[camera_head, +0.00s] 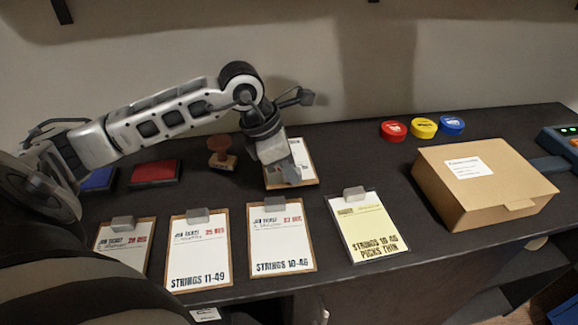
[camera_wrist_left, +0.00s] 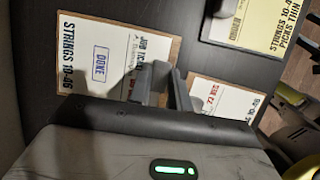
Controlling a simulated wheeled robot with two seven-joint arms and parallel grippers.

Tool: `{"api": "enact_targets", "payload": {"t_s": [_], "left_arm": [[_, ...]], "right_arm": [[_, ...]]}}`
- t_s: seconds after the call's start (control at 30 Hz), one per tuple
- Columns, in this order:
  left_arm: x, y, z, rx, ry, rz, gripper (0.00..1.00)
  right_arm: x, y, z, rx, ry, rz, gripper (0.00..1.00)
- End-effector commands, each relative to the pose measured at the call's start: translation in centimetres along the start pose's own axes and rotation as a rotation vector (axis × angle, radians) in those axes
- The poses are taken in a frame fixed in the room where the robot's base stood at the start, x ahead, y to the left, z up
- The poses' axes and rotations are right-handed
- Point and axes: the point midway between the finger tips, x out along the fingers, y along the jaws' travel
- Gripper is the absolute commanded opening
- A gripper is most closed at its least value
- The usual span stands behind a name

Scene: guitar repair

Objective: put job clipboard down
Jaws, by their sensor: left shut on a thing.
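My left gripper (camera_head: 283,176) is over the back middle of the dark table, pointing down, shut on a job clipboard (camera_head: 304,160). The gripper hides much of this clipboard in the head view. In the left wrist view the clipboard (camera_wrist_left: 98,58) shows a white job ticket with a blue DONE stamp and "STRINGS 10-46". The left fingers (camera_wrist_left: 163,86) are at its clip end. The board lies flat at or just above the tabletop; I cannot tell whether it touches. My right gripper is not in view.
Along the front edge lie three white-ticket clipboards (camera_head: 198,255) and a yellow-sheet clipboard (camera_head: 368,228). A stamp (camera_head: 221,155), red pad (camera_head: 154,172) and blue pad (camera_head: 99,179) are left. Coloured round tins (camera_head: 424,127) and a cardboard box (camera_head: 480,190) are right. Table is clear before the box.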

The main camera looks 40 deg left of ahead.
Motion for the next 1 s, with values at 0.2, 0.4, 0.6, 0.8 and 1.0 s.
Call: {"api": "enact_targets", "payload": {"t_s": [0.2,0.4,0.6,0.8,1.0], "left_arm": [[0.8,0.0,-0.3,0.001,-0.002,0.002,0.00],[1.0,0.0,-0.4,0.001,-0.002,0.002,0.00],[1.0,0.0,-0.4,0.000,-0.002,0.001,0.41],[1.0,0.0,-0.4,0.000,-0.002,0.001,0.41],[-0.1,0.1,-0.3,0.000,-0.002,0.004,0.41]], "right_arm": [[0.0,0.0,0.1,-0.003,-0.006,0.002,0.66],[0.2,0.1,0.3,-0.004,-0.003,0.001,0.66],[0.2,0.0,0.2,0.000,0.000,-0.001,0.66],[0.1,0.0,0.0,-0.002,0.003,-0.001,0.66],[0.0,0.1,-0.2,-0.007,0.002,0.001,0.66]]}}
